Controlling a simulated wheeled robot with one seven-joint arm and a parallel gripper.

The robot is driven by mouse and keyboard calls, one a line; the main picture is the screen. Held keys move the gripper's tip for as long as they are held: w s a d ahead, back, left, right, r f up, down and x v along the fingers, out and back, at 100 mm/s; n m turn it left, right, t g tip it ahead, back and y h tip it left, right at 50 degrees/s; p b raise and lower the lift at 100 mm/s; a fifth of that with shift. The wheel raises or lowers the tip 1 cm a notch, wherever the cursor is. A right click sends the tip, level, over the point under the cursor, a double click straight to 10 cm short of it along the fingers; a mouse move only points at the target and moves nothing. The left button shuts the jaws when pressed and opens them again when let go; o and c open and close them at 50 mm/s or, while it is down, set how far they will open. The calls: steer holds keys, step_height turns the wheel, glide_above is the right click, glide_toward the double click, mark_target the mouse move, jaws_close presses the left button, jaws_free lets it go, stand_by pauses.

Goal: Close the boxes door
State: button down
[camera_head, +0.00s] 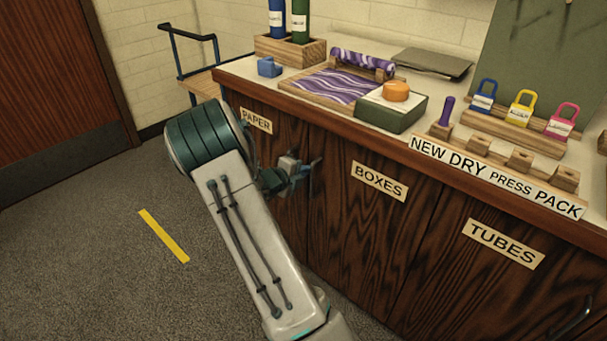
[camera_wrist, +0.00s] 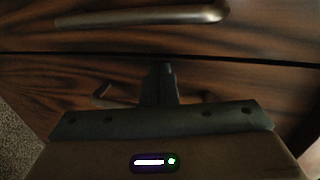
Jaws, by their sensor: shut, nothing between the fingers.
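The boxes door (camera_head: 365,235) is the dark wood-grain middle door of the cabinet, with a BOXES label (camera_head: 379,182) near its top. It looks flush or nearly flush with the cabinet front; a small gap cannot be ruled out. A dark upright handle (camera_head: 315,178) stands near its left edge, beside my gripper. My gripper (camera_head: 304,168) is shut and empty in front of the cabinet, by the seam between the paper and boxes doors. In the wrist view, the shut fingers (camera_wrist: 160,72) point at a dark seam, with one metal handle (camera_wrist: 150,17) beyond it. Contact cannot be told.
The paper door (camera_head: 268,165) is at left, partly behind my arm, and the tubes door (camera_head: 480,280) at right. The countertop (camera_head: 237,68) above holds a green box (camera_head: 392,112), padlocks and wood blocks. A cart (camera_head: 200,82) stands behind.

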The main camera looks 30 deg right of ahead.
steer(key=shift+w+d+r, duration=0.1)
steer(key=shift+d+r, duration=0.1)
steer(key=shift+d, duration=0.15)
steer(key=shift+r, duration=0.1)
steer(key=shift+a, duration=0.1)
